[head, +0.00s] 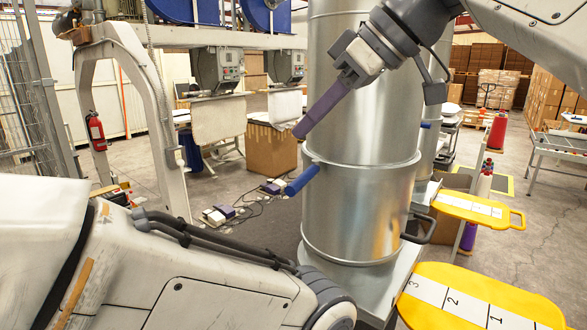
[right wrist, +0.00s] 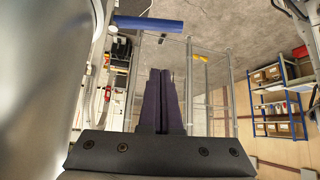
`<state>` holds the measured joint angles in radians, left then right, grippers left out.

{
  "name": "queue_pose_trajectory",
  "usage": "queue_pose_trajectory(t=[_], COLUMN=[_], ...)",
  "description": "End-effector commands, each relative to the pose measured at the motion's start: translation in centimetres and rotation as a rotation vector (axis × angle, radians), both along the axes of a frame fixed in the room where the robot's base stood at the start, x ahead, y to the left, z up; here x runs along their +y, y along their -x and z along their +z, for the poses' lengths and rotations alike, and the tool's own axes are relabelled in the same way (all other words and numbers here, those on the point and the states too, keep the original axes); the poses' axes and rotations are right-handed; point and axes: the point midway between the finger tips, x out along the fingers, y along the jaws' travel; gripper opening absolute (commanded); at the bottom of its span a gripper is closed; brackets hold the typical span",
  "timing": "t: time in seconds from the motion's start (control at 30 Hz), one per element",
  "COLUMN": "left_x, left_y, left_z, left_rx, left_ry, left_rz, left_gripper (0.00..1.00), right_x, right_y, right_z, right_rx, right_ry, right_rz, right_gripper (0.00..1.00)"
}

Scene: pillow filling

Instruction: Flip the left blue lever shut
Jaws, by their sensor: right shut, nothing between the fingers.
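The left blue lever (head: 302,179) sticks out to the left from the band around the large metal cylinder (head: 360,215). It also shows near the top of the right wrist view (right wrist: 148,24). My right gripper (head: 300,133) has purple fingers pressed together with nothing between them. Its tips hang above the lever in the head view, apart from it. In the right wrist view the fingertips (right wrist: 160,72) lie below the lever, with a gap between. My left arm crosses the lower left of the head view, but its gripper is out of frame.
A smaller blue handle (head: 425,124) shows at the cylinder's right edge. A yellow numbered board (head: 470,305) lies at lower right, with another yellow board (head: 470,206) behind it. A cardboard box (head: 270,150) stands behind the lever.

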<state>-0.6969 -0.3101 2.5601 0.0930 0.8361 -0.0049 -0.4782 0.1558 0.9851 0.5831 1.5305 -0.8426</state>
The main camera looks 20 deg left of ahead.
Motion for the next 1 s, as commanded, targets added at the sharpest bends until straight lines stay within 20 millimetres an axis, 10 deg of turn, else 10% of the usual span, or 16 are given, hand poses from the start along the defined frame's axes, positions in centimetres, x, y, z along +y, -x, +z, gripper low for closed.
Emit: queue_pose_trajectory(t=[0.5, 1.0], left_x=[0.0, 0.0], left_y=[0.0, 0.0], left_z=[1.5, 2.5], left_rx=[0.0, 0.0], left_ry=[0.0, 0.0], left_rz=[-0.002, -0.004], left_gripper=[0.0, 0.0], right_x=[6.7, 2.6], right_y=[-0.6, -0.2], right_z=[-7.2, -7.7], right_rx=[0.004, 0.0], right_ry=[0.005, 0.001], right_rz=[0.007, 0.005], right_gripper=[0.0, 0.0])
